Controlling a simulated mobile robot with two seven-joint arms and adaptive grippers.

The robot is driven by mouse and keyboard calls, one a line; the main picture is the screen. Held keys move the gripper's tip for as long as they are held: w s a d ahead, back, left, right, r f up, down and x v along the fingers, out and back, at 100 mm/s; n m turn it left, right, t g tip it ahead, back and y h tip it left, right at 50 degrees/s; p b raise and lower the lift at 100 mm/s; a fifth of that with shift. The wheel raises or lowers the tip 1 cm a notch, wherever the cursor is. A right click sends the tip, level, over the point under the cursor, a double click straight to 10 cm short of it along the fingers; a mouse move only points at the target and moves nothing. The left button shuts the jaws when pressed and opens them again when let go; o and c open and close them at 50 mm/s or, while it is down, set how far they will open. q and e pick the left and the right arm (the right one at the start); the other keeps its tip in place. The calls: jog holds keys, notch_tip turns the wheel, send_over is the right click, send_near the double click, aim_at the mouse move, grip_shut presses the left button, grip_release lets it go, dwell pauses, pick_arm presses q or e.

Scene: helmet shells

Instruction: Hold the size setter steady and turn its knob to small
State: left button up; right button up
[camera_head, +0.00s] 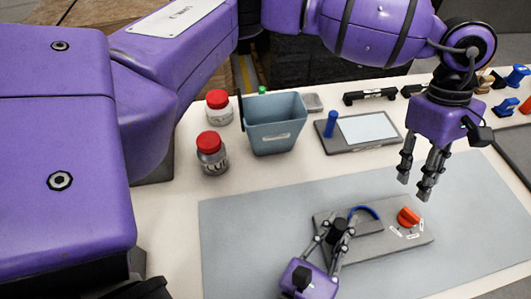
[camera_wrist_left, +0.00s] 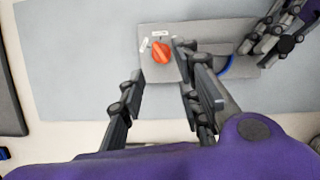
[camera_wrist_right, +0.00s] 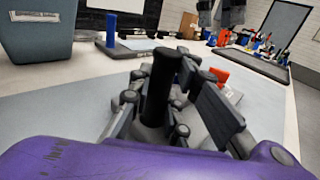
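The size setter is a grey plate (camera_head: 378,244) on the mat with a black upright post, a blue arc and an orange-red knob (camera_head: 408,217). Small white labels stand around the knob; their words are too small to read. My right gripper (camera_head: 338,232) has its fingers on both sides of the black post (camera_wrist_right: 158,90) and appears shut on it. My left gripper (camera_head: 415,190) points down, open and empty, above and apart from the knob. In the left wrist view the knob (camera_wrist_left: 161,53) shows beyond the fingertips, with the plate (camera_wrist_left: 155,72) around it.
A grey-blue bin (camera_head: 275,125) and two red-lidded jars (camera_head: 212,153) (camera_head: 218,106) stand at the back left. A grey board with a blue peg (camera_head: 330,124) lies behind the mat. A dark tray (camera_head: 518,150) is at the right. The mat (camera_head: 245,240) around the setter is clear.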

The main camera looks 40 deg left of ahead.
aim_at(410, 212)
pick_arm(q)
jog(key=shift+s+a+f, duration=0.3)
jog(key=shift+f, duration=0.3)
jog(key=shift+c, duration=0.4)
jog(key=d+f+n, duration=0.1)
jog(key=f, duration=0.1)
jog(key=d+f+n, duration=0.1)
jog(key=f, duration=0.2)
jog(key=s+d+f+n+t+h, duration=0.1)
jog(key=f+n, duration=0.1)
jog(key=f, duration=0.1)
jog(key=shift+s+f, duration=0.1)
jog(key=shift+f, duration=0.1)
